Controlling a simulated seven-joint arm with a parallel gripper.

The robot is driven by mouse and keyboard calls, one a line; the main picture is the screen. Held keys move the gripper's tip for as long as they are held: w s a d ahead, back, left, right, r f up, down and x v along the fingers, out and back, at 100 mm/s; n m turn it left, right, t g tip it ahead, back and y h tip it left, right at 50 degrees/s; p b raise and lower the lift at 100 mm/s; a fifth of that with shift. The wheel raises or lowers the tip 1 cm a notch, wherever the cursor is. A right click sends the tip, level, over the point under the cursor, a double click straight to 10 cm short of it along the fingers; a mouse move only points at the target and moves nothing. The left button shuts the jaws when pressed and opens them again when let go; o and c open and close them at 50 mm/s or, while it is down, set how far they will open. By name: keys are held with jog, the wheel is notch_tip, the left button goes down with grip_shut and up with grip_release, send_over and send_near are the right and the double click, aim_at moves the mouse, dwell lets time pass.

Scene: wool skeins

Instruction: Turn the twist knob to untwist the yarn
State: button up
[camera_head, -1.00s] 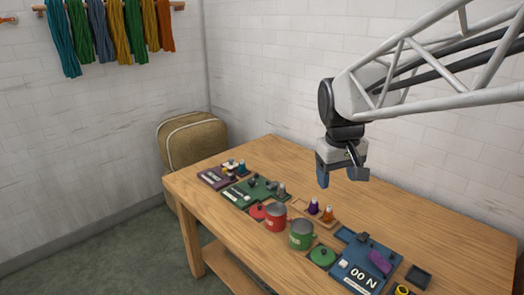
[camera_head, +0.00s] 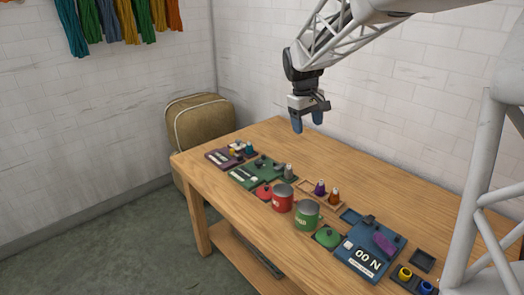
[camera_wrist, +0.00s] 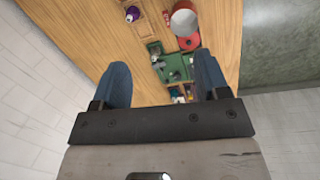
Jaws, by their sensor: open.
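Three device boards stand on the table. The green board (camera_head: 246,178) carries a white label and dark fittings. The purple board (camera_head: 219,158) at the far end carries small fittings. The blue board (camera_head: 372,263) at the near end has a "00 N" display and a purple piece (camera_head: 384,243). I cannot tell which fitting is the twist knob, and no yarn is clearly visible on the boards. My gripper (camera_head: 308,121) is open and empty, pointing down above the table's back part. In the wrist view, the green board (camera_wrist: 171,65) shows between the two blue fingers.
A red pot (camera_head: 281,199) and a green pot (camera_head: 306,217) stand midtable beside their lids. A wooden tray (camera_head: 306,185) holds purple and orange bottles. A tan cushioned object (camera_head: 200,122) is behind the table's left end. The table's back strip is clear.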

jog(key=w+a+f+n, duration=0.1)
jog(key=w+a+f, duration=0.1)
jog(key=w, duration=0.3)
jog(key=w+a+f+n, duration=0.1)
jog(key=w+a+f, duration=0.2)
jog(key=w, duration=0.3)
jog(key=n+g+h, duration=0.2)
jog(key=n, duration=0.3)
send_near(259, 161)
jog(key=f, duration=0.1)
jog(key=shift+s+f, duration=0.25)
jog(key=shift+s, duration=0.05)
jog(key=shift+x, duration=3.85)
jog(key=shift+d, duration=0.15)
jog(key=shift+c, duration=0.4)
jog(key=c, duration=0.8)
jog(key=shift+h, duration=0.3)
